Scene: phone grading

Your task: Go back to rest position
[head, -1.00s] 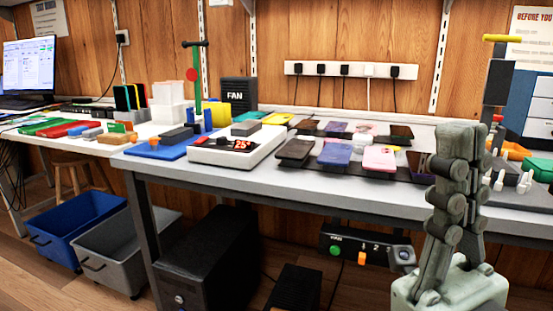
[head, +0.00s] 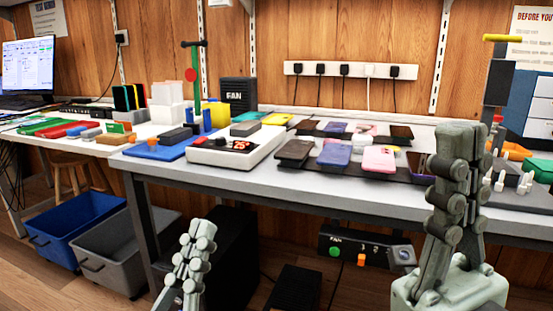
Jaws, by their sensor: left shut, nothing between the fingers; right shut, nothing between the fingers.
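My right gripper (head: 460,135) stands upright in front of the bench at the right, shut and empty. Its fingertips overlap the bench's right part in the picture. My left gripper (head: 204,226) shows at the bottom, left of centre, in front of the black computer case under the bench. It points up with its fingers together, and nothing is between them. Its base is cut off by the lower picture edge.
The bench (head: 250,189) holds a white heated plate (head: 201,156), a blue mat (head: 143,152) and several phones on a dark mat (head: 328,167). Blue (head: 68,243) and grey (head: 108,269) bins stand on the floor at left. A control box (head: 380,247) hangs below the bench.

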